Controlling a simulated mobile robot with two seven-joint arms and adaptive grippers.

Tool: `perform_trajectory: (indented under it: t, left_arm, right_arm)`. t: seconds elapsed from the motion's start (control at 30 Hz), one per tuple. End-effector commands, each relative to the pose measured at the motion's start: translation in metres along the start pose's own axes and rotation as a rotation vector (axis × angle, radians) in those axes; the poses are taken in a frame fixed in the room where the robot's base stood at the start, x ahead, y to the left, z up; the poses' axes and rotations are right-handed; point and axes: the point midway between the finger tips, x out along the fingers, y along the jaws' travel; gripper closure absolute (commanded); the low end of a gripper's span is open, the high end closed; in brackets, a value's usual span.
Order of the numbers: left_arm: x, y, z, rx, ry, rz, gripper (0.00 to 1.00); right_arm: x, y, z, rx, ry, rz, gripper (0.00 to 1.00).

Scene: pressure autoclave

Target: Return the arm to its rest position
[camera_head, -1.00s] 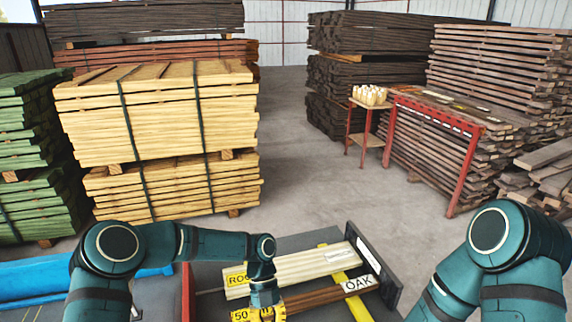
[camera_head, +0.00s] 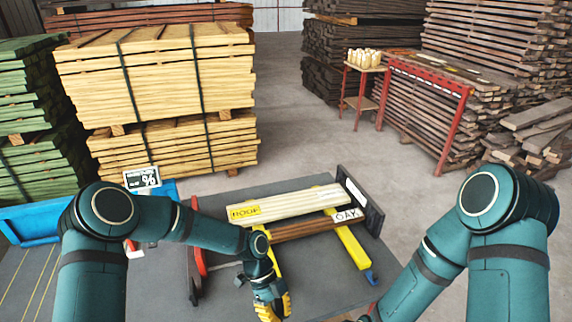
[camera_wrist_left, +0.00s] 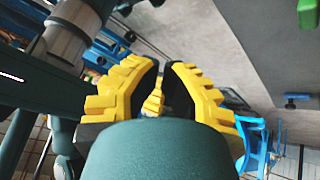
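My left arm comes in from the left, and its yellow-fingered gripper (camera_head: 272,303) hangs over the grey bench (camera_head: 325,285), in front of the planks. In the left wrist view the gripper (camera_wrist_left: 164,66) shows two yellow fingers with dark inner pads. A narrow gap stands between them and I see nothing held. A smaller yellow part sits behind the gap; I cannot tell what it is. My right arm reaches down at the lower right, and its gripper is out of view.
A pale plank (camera_head: 300,202) labelled ROOF and a brown plank (camera_head: 300,229) labelled OAK lie on the bench, against a dark end board (camera_head: 362,200). Yellow bars (camera_head: 353,247) lie under them. A blue item (camera_head: 30,222) and a price sign (camera_head: 142,178) are at left. Timber stacks stand behind.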

Motion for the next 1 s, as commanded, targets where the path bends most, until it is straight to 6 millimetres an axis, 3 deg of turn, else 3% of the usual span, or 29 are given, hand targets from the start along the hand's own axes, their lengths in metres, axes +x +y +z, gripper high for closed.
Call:
perform_trajectory:
  t: [0.03,0.2,0.4,0.6,0.8,0.93,1.0]
  left_arm:
    - [0.015,0.004,0.003,-0.118,0.004,-0.031,1.00]
    - [0.054,0.014,0.013,-0.607,0.047,-0.173,1.00]
    - [0.086,0.035,0.035,-1.205,0.135,-0.353,1.00]
    - [0.102,0.064,0.063,-1.754,0.263,-0.543,1.00]
    - [0.103,0.086,0.081,-2.067,0.374,-0.681,1.00]
    - [0.102,0.091,0.085,-2.133,0.402,-0.712,0.49]
    - [0.101,0.091,0.085,-2.140,0.406,-0.716,0.49]
  right_arm:
    - [0.006,0.002,0.002,0.000,-0.002,0.001,0.53]
    - [0.019,0.007,0.005,-0.001,-0.007,0.003,0.53]
    - [0.035,0.013,0.008,-0.002,-0.010,0.005,0.53]
    - [0.049,0.017,0.011,-0.003,-0.014,0.007,0.53]
    - [0.055,0.019,0.013,-0.004,-0.015,0.008,0.53]
    - [0.056,0.019,0.013,-0.004,-0.015,0.008,0.53]
    - [0.056,0.019,0.013,-0.004,-0.015,0.008,0.53]
